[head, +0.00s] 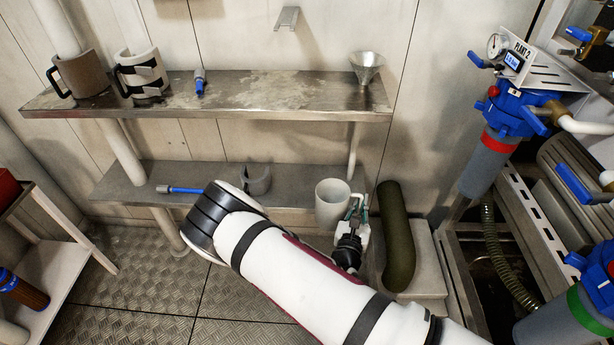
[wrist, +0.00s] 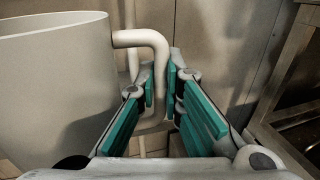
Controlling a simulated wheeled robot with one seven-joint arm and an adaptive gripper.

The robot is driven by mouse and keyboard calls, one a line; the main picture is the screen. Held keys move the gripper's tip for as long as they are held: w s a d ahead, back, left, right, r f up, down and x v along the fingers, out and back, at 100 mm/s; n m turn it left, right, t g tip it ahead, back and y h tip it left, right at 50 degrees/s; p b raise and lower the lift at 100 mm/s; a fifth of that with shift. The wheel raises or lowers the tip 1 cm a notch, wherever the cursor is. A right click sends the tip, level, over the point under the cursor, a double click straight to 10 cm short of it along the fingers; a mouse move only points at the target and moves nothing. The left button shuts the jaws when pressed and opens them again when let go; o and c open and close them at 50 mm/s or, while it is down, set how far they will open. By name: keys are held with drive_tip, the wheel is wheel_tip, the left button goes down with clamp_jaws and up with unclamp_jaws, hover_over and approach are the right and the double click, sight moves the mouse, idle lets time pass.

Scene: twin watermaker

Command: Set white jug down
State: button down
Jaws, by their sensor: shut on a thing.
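The white jug (head: 330,212) is upright at the right end of the lower steel shelf (head: 215,178) in the head view. Its lower part overlaps the shelf's front edge, and I cannot tell whether it rests on anything. In the wrist view the jug (wrist: 55,95) fills the left side, with its handle (wrist: 157,62) reaching to the right. My gripper (wrist: 165,95) is shut on the handle, with teal finger pads on both sides of it. In the head view my gripper (head: 358,210) is just right of the jug. The jug's base is out of the wrist view.
A grey cup-like holder (head: 255,180) and a blue-handled tool (head: 180,189) lie on the lower shelf. The upper shelf (head: 240,105) holds two mugs and a funnel (head: 367,68). A dark green cylinder (head: 397,235) stands close right of my gripper. The lower shelf's middle has some clear room.

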drive_tip(key=w+f+b, duration=0.1)
drive_tip(key=w, duration=0.4)
drive_tip(key=w+f+b, duration=0.2)
drive_tip(key=w, duration=0.3)
drive_tip(key=w+a+f+b, duration=0.1)
drive_tip(key=w+b, duration=0.1)
drive_tip(key=w, duration=0.4)
drive_tip(key=shift+a+f, duration=0.1)
drive_tip(key=shift+f, duration=0.35)
drive_tip(key=shift+f, duration=0.1)
drive_tip(key=c, duration=1.7)
unclamp_jaws()
